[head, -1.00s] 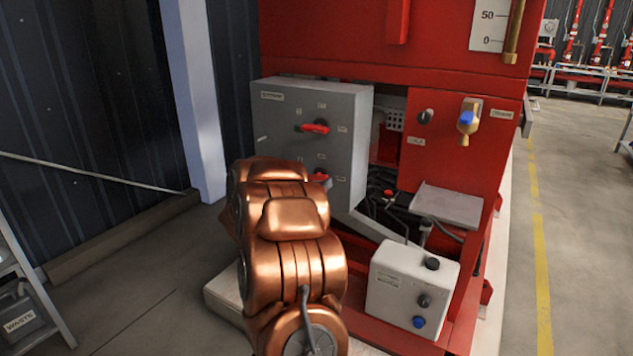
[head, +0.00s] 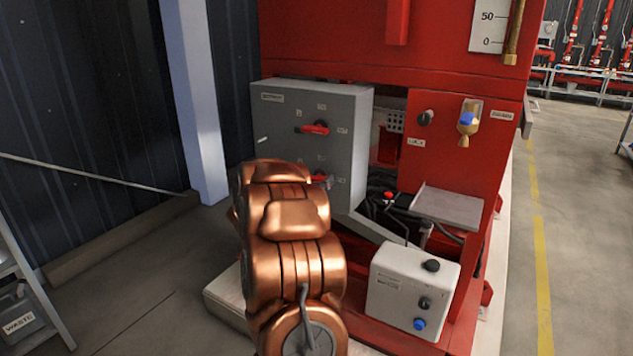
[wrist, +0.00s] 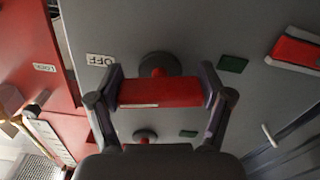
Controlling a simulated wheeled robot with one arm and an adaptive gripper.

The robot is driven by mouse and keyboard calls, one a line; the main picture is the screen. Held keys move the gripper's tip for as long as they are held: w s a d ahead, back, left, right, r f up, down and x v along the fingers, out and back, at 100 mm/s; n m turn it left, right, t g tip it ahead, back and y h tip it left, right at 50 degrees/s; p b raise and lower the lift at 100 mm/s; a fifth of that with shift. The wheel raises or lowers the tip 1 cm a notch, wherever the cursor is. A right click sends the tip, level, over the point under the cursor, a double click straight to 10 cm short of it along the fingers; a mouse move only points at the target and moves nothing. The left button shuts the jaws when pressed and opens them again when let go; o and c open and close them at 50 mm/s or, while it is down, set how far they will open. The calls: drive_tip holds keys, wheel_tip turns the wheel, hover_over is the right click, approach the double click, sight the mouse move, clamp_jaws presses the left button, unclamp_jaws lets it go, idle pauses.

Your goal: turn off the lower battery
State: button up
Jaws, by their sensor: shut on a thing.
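The grey battery cabinet (head: 350,115) stands left of centre in the head view. Its upper red switch handle (head: 316,128) lies level and free. The lower red switch handle (head: 320,178) shows only in part; my copper arm covers its left side. In the wrist view my gripper (wrist: 162,93) is shut on a red handle (wrist: 158,94), one finger at each end, with a dark round hub behind it. An OFF label (wrist: 99,60) is beside it. Another red handle (wrist: 298,50) is at the upper right, apart from the fingers. My gripper is hidden in the head view.
A white control box (head: 410,285) with knobs stands low at the right of my arm. A grey tray (head: 450,207), dark cables and a red panel with a blue-handled valve (head: 468,120) are beside the cabinet.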

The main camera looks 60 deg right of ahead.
drive_tip(key=shift+c, duration=0.9)
drive_tip(key=shift+w+m, duration=0.1)
drive_tip(key=shift+m, duration=1.2)
drive_tip(key=o, duration=1.1)
drive_tip(key=a, duration=1.2)
drive_tip(key=shift+s, duration=0.3)
